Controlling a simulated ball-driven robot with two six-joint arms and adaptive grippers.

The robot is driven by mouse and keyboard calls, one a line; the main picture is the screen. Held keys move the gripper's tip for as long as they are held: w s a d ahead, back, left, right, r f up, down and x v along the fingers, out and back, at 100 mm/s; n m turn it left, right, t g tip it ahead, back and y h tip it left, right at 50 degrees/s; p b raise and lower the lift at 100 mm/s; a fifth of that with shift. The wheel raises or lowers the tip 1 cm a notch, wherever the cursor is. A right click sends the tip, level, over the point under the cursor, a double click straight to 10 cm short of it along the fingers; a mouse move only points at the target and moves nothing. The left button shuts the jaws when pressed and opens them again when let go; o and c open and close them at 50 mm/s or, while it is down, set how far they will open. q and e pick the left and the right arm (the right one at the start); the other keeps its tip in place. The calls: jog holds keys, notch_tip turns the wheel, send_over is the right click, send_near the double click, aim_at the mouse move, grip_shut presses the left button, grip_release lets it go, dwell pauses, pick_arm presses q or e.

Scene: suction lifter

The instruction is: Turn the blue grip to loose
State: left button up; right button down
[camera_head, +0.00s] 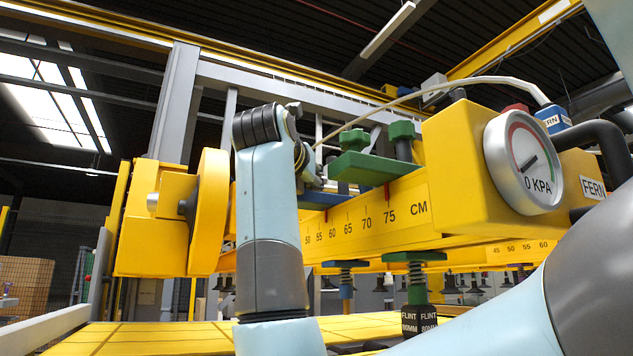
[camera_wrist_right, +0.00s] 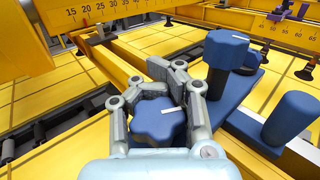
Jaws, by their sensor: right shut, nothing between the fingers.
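In the right wrist view, a blue lobed knob (camera_wrist_right: 158,122) with a white line shows between the finger links of my right gripper (camera_wrist_right: 168,78). The line runs roughly left to right. The fingertips are drawn together just beyond the knob in the picture, with nothing held. Whether the fingers touch the knob I cannot tell. A second blue lobed knob (camera_wrist_right: 226,50), also with a white line, stands up at the right on a blue plate (camera_wrist_right: 232,92). In the head view my right gripper (camera_head: 316,178) is mostly hidden behind my arm, by the yellow scale beam. My left gripper is out of view.
A yellow beam (camera_head: 355,215) with a centimetre scale carries a green clamp plate (camera_head: 375,168) and green knobs (camera_head: 402,130). A gauge (camera_head: 523,162) marked KPA is at the right. A blue post (camera_wrist_right: 290,118) stands close on the right in the wrist view.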

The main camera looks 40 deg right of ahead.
jog(key=n+t+y, duration=0.2)
jog(key=a+n+t, duration=0.1)
jog(key=shift+w+f+y+p, duration=0.2)
jog(key=shift+w+y+p, duration=0.05)
jog(key=shift+y+p, duration=0.15)
jog(key=shift+w+a, duration=0.1)
jog(key=shift+a, duration=0.05)
dwell(0.3)
jog(key=c, duration=1.1)
grip_release()
jog(key=shift+w+a+r+t, duration=0.1)
jog(key=shift+a+t, duration=0.1)
jog(key=shift+t, duration=0.1)
jog(key=v, duration=0.7)
jog(key=shift+s, duration=0.25)
jog(key=shift+d, duration=0.15)
